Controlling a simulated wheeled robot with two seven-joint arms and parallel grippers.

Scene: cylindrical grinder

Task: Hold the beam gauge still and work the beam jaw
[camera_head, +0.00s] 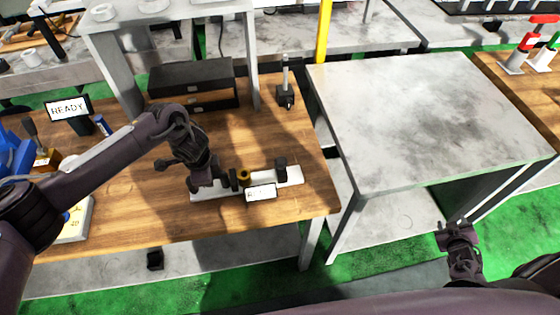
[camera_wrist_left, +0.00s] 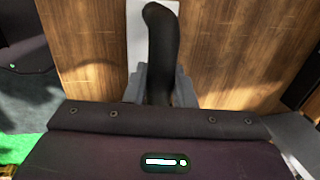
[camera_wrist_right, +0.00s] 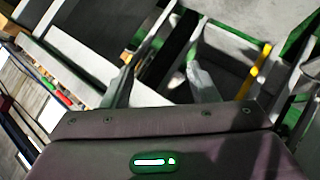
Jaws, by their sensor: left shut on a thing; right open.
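The beam gauge is a white bar (camera_head: 290,175) lying on the wooden table, with a black block (camera_head: 281,168) at its right end and a brass-coloured round part (camera_head: 243,177) near its middle. A small white label plate (camera_head: 261,193) stands at its front. My left gripper (camera_head: 207,184) is at the gauge's left end. In the left wrist view its fingers are shut on a dark curved part (camera_wrist_left: 161,45) above the white bar (camera_wrist_left: 138,40). My right gripper (camera_head: 457,230) is open and empty, low at the right, far from the gauge; its spread fingers show in the right wrist view (camera_wrist_right: 163,85).
A black drawer box (camera_head: 193,85) and a black stand with a rod (camera_head: 286,95) are behind the gauge. A grey marble-topped table (camera_head: 430,120) lies to the right, across a narrow gap.

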